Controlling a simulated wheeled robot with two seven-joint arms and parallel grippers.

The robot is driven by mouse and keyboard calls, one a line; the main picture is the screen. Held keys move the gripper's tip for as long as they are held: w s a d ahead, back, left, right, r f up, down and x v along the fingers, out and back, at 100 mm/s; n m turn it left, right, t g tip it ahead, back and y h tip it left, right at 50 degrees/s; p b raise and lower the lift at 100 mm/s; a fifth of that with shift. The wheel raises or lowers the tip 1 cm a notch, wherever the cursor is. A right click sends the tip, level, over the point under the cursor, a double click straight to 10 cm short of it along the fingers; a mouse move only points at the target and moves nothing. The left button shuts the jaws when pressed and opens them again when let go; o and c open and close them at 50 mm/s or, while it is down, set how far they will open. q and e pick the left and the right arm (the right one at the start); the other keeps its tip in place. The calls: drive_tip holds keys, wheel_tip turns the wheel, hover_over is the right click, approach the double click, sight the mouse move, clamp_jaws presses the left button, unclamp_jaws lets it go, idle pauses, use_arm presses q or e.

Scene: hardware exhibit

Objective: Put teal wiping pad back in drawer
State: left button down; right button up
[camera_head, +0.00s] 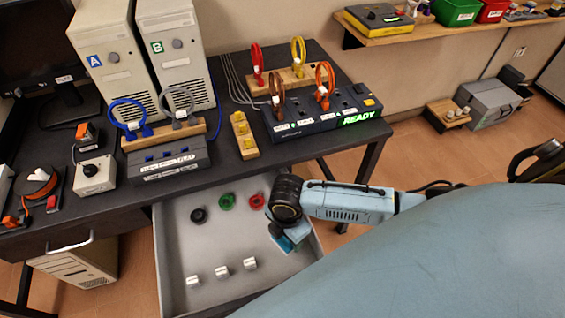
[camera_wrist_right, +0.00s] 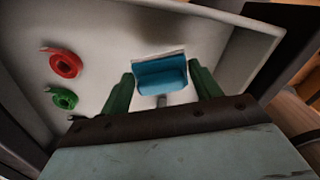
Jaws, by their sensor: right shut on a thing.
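The teal wiping pad (camera_head: 283,243) is in my right gripper (camera_head: 287,232), over the right part of the open grey drawer (camera_head: 172,262). In the right wrist view the pad (camera_wrist_right: 160,76) sits between the two green fingers of the gripper (camera_wrist_right: 163,90), with a short grey stem below it. The gripper is shut on the pad. I cannot tell whether the pad touches the drawer floor (camera_wrist_right: 108,30). The gripper partly hides the pad in the head view. My left gripper is not in view.
The drawer holds black (camera_head: 199,215), green (camera_head: 227,201) and red (camera_head: 257,201) rolls, plus three small white pieces (camera_head: 221,271) near its front. The desk (camera_head: 215,165) above carries two computer towers (camera_head: 120,60), cables and panels. The drawer's middle is clear.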

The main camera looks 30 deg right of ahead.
sight(287, 241)
wheel_tip(287, 241, down, 5)
drive_tip(key=shift+f+b, duration=0.1)
drive_tip(key=shift+b, duration=0.5)
drive_tip(key=o, duration=0.9)
wheel_tip(287, 241, up, 12)
drive_tip(key=p, duration=0.3)
